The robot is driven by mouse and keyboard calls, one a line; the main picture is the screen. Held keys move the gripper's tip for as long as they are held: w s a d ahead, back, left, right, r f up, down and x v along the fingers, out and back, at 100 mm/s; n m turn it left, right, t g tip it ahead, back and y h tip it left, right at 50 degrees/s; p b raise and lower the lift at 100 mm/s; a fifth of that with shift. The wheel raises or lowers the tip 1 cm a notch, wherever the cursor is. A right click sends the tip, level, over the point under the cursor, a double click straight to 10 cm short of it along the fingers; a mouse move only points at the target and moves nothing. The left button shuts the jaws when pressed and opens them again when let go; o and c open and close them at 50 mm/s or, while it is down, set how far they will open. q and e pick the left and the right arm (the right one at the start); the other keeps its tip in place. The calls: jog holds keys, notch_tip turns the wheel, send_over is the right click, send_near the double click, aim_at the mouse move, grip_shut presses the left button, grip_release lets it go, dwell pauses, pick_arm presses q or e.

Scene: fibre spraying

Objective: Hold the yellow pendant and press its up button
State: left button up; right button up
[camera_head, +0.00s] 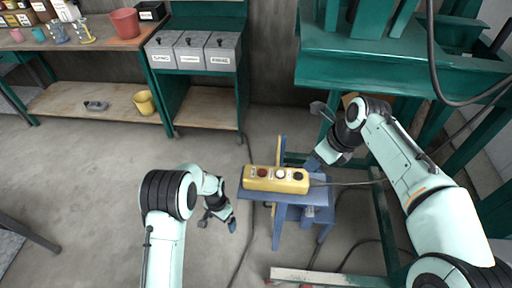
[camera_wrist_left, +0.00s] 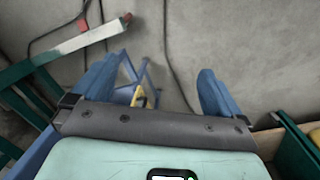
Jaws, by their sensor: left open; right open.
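The yellow pendant (camera_head: 276,187) lies on the small blue stand (camera_head: 290,198), with a red, a white and a black button on its upper face. Which button is up cannot be read. My left gripper (camera_head: 219,219) is open and empty, left of the pendant, lower in the picture and apart from it. In the left wrist view its two blue fingers (camera_wrist_left: 156,85) are spread over the floor, with a blue frame and a small yellow piece showing between them. My right gripper (camera_head: 315,138) is open, just above and right of the pendant's right end, and looks empty.
A cable runs right from the pendant, and others lie on the floor. A green machine frame (camera_head: 385,68) stands behind and right. A grey-bin cabinet (camera_head: 206,92) and a workbench (camera_head: 110,42) stand at the back left. The floor (camera_head: 90,185) at left is clear.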

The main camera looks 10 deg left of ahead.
pick_arm(q)
jog(key=w+r+m+y, duration=0.1)
jog(key=w+r+m, duration=0.1)
jog(key=w+r, duration=0.35)
jog(key=w+r+m, duration=0.1)
jog(key=w+r, duration=0.2)
jog(key=r, duration=0.6)
notch_tip(320, 180, up, 20)
jog(key=m+t, duration=0.1)
jog(key=m, duration=0.8)
send_over(256, 172)
notch_tip(256, 172, down, 13)
jog(key=c, duration=1.2)
jog(key=shift+c, duration=0.8)
pick_arm(e)
jog(key=c, duration=0.3)
grip_shut()
pick_arm(q)
jog(key=shift+r, duration=0.1)
